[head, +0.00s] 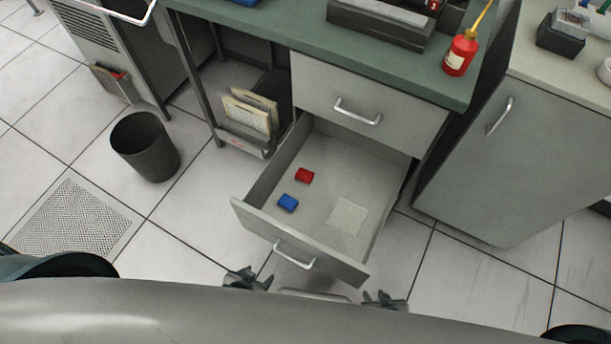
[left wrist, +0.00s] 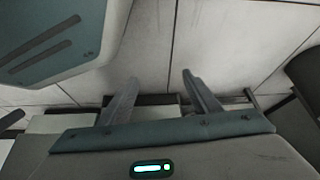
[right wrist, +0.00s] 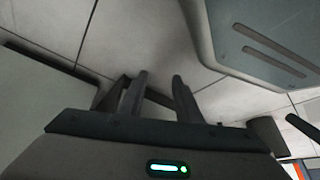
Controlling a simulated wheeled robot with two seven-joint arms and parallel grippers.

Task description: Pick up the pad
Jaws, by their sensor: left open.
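A pale, flat, square pad (head: 348,216) lies on the floor of the open drawer (head: 316,182), toward its right side. My right gripper (head: 384,298) is near the drawer's right front corner. Its fingers stand apart with nothing between them in the right wrist view (right wrist: 161,75). Neither gripper touches the pad.
The drawer's front panel and handle (head: 294,255) stand between my grippers and the pad. A closed drawer (head: 368,98) is above. The green bench top (head: 300,38) carries a red bottle (head: 460,55). A dark bin (head: 146,147) stands on the floor at left.

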